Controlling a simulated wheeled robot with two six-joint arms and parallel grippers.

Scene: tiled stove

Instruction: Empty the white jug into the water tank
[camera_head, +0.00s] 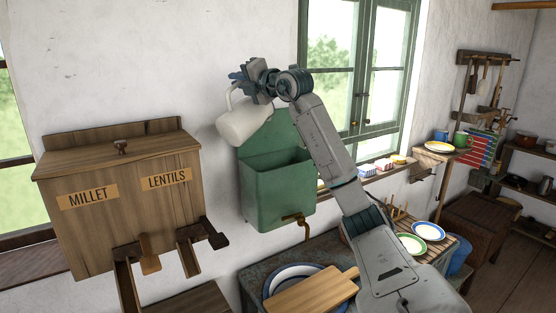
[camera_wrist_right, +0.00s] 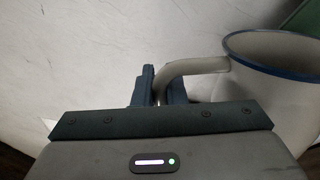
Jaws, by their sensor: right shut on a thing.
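The white jug (camera_head: 243,121) is held in the air by my right gripper (camera_head: 243,78), at the upper left of the green water tank. The right gripper is shut on the jug's handle. In the right wrist view the gripper (camera_wrist_right: 158,88) grips the handle, and the jug (camera_wrist_right: 285,75) shows a blue rim at the right. The jug is tilted in the head view; its contents cannot be seen. The green water tank (camera_head: 280,192) hangs on the wall below and right of the jug, open at the top, with a brass tap at its bottom. My left gripper is not in view.
A wooden millet and lentils box (camera_head: 120,205) is on the wall left of the tank. Below the tank are a wooden board (camera_head: 312,292) and a basin (camera_head: 275,278). A green-framed window (camera_head: 365,75) is behind my right arm.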

